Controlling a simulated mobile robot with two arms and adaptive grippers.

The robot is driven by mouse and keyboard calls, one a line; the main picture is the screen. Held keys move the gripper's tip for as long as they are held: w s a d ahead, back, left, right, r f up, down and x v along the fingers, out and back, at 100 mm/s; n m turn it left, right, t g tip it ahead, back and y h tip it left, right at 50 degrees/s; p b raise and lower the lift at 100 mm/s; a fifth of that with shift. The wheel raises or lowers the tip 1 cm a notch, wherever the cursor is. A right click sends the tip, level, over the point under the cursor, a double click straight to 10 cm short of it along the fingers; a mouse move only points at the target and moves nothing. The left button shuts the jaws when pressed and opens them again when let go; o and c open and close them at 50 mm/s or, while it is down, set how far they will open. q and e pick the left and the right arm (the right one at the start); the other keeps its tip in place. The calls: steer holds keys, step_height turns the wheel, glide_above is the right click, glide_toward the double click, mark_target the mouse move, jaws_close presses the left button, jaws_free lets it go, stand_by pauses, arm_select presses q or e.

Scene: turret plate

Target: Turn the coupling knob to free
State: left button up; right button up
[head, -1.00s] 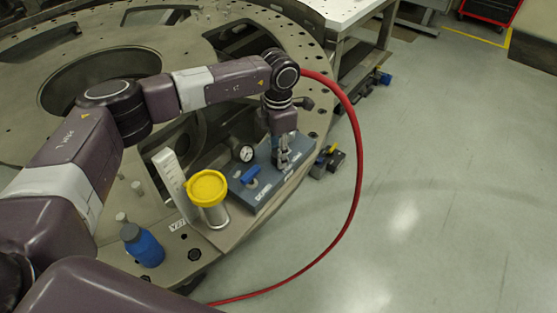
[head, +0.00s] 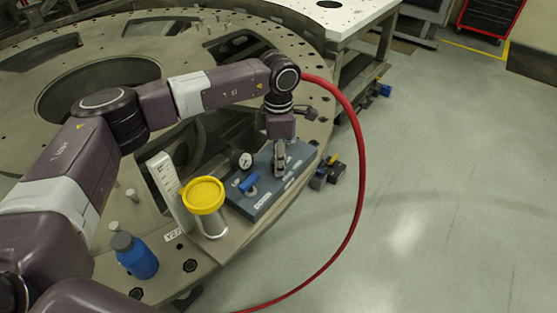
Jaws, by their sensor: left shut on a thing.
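A grey-blue panel (head: 268,203) sits near the rim of the round metal plate, with white labels along its front edge. My left gripper (head: 280,173) points down at the panel's right part and is shut on the coupling knob. The fingers hide the knob almost wholly, so its pointing cannot be read. My right gripper is not in view.
A red hose (head: 359,170) loops on the right. Open floor lies beyond.

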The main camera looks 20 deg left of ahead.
arm_select(q)
steer(key=o, duration=1.2)
steer(key=shift+c, duration=0.2)
steer(key=shift+r, duration=0.15)
step_height(320, 180, up, 12)
